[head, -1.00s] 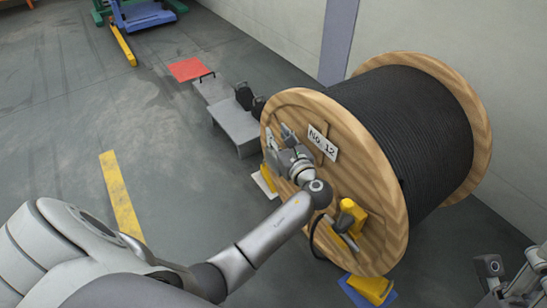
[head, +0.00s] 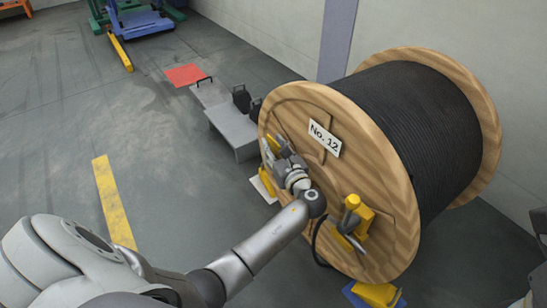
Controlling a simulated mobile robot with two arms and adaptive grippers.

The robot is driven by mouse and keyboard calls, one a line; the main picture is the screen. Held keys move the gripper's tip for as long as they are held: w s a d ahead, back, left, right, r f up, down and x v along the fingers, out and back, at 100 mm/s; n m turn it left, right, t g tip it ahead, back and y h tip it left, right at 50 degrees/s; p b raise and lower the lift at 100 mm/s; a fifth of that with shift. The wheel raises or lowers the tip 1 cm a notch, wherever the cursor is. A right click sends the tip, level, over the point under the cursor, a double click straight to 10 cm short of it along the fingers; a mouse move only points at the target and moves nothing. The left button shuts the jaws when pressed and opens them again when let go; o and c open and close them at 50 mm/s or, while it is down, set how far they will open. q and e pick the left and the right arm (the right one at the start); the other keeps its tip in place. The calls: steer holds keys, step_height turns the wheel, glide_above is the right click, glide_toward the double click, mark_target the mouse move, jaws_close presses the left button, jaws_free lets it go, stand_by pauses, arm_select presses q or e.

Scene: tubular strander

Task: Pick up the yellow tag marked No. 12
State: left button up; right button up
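A white plate reading "No. 12" (head: 325,139) is on the flat wooden face of the large cable reel. A small yellow piece (head: 275,143) shows at my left gripper (head: 272,152), near the left part of that face; no marking on it can be read. My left gripper is below and left of the white plate, apart from it. Its fingers are small and partly hidden, so whether they are shut on the yellow piece cannot be told. My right gripper cannot be made out.
The wooden reel (head: 388,244) with black cable fills the right side. A yellow fitting with a grey handle (head: 355,220) is low on its face. Yellow chocks (head: 376,294) are at the floor. A grey step (head: 233,128) and red mat (head: 188,75) stand behind; floor at left is clear.

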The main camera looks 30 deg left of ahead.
mark_target(270, 142)
arm_select(q)
steer(key=b+x, duration=0.2)
steer(key=x, duration=0.2)
steer(key=shift+f, duration=0.15)
steer(key=shift+w+a, duration=0.4)
steer(key=shift+a, duration=0.15)
jaws_close()
